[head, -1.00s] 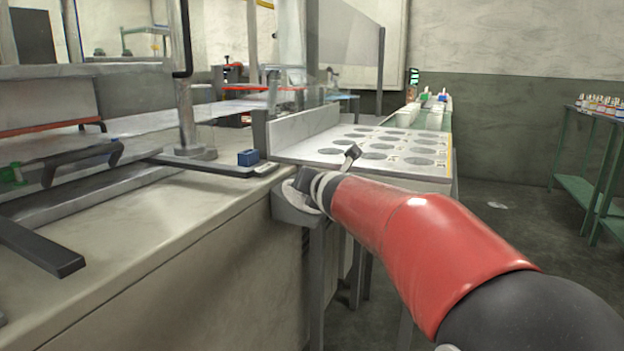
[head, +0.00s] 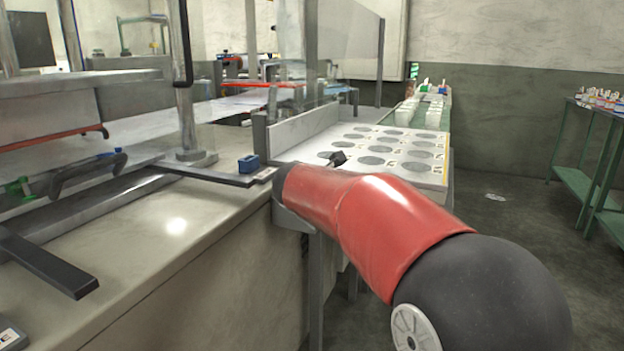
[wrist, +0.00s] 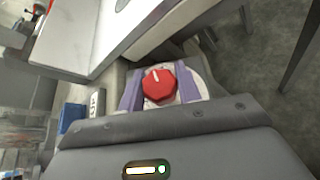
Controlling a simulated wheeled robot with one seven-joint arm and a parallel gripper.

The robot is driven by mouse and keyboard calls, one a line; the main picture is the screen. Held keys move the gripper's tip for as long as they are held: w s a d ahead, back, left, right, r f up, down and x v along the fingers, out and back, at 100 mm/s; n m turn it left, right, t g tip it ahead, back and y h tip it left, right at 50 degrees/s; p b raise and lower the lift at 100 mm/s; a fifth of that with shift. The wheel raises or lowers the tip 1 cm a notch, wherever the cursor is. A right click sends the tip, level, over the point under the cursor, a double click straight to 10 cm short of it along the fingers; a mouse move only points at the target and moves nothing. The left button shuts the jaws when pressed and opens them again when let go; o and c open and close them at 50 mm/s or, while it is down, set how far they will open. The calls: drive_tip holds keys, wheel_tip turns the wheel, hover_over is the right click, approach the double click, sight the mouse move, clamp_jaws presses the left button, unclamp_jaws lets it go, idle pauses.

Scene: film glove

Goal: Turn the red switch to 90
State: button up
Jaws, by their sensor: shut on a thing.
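The red switch (wrist: 158,88) is a faceted red knob with a white mark, near the middle of the wrist view. The mark points toward the top of the picture, leaning slightly left. My gripper (wrist: 160,75) has its two purple-grey fingers on either side of the knob and is shut on it. Part of a pale round surface shows beside the right finger. In the head view my red arm hides the switch and the fingers.
A blue block (head: 248,163) sits on the counter (head: 150,255) just left of my arm. A light table with round dark discs (head: 410,168) lies beyond the arm. A green shelf (head: 580,185) stands far right, with open floor before it.

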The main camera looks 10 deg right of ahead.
drive_tip(key=shift+m+g+h+p, duration=0.5)
drive_tip(key=shift+m+g+h, duration=0.1)
drive_tip(key=shift+m+g, duration=0.45)
drive_tip(key=shift+m, duration=0.25)
drive_tip(key=o, duration=1)
drive_tip(key=shift+c, duration=0.2)
drive_tip(key=v, duration=0.7)
drive_tip(key=shift+s+a+r, duration=0.2)
